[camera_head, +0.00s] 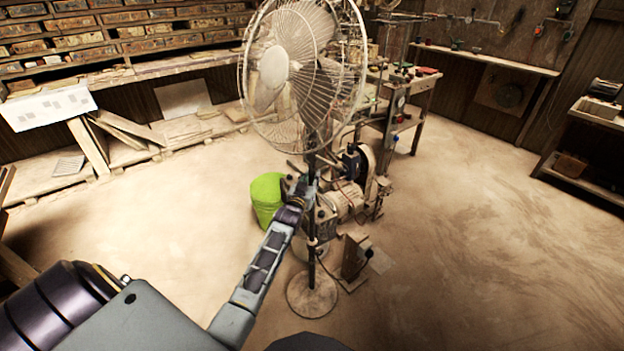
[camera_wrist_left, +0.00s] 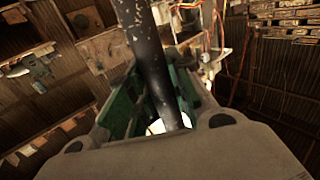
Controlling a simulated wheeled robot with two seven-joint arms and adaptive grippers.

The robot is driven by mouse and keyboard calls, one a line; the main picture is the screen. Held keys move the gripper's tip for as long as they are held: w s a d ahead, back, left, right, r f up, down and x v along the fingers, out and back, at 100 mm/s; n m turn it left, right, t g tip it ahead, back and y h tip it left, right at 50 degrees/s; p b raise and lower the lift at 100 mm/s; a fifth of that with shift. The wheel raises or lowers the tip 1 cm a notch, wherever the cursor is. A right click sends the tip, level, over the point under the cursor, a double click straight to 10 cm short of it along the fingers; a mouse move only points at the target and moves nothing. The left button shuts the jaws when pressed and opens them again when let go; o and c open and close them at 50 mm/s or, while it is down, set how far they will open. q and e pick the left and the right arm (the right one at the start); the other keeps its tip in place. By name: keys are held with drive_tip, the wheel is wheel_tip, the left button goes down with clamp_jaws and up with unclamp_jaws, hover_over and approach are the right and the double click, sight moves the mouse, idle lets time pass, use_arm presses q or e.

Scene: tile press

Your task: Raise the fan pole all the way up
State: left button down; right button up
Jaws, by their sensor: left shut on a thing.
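The standing fan (camera_head: 290,62) has a pale round cage at the top of a dark pole (camera_head: 312,222) and a round base (camera_head: 312,294) on the floor. My left gripper (camera_head: 306,186) is at the pole, below the fan head and above the collar (camera_head: 313,242). In the left wrist view the worn black pole (camera_wrist_left: 150,62) runs down between the fingers of my left gripper (camera_wrist_left: 158,112), which are shut on it. The fingertips are partly hidden in the head view. My right gripper does not show.
A green bin (camera_head: 266,196) stands left of the pole. A machine with a motor (camera_head: 345,198) stands close behind and right of it. A small box-like object (camera_head: 355,256) is by the base. The floor at right is clear.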

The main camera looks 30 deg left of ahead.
use_arm(q)
drive_tip(key=shift+r, duration=0.15)
drive_tip(key=c, duration=1.3)
unclamp_jaws()
drive_tip(key=shift+c, duration=0.2)
drive_tip(key=shift+o, duration=0.3)
drive_tip(key=shift+s, duration=0.15)
drive_tip(key=s+d, duration=0.2)
drive_tip(key=s, duration=0.9)
drive_tip(key=shift+s+d, duration=0.15)
drive_tip(key=shift+s, duration=0.1)
drive_tip(key=shift+f, duration=0.2)
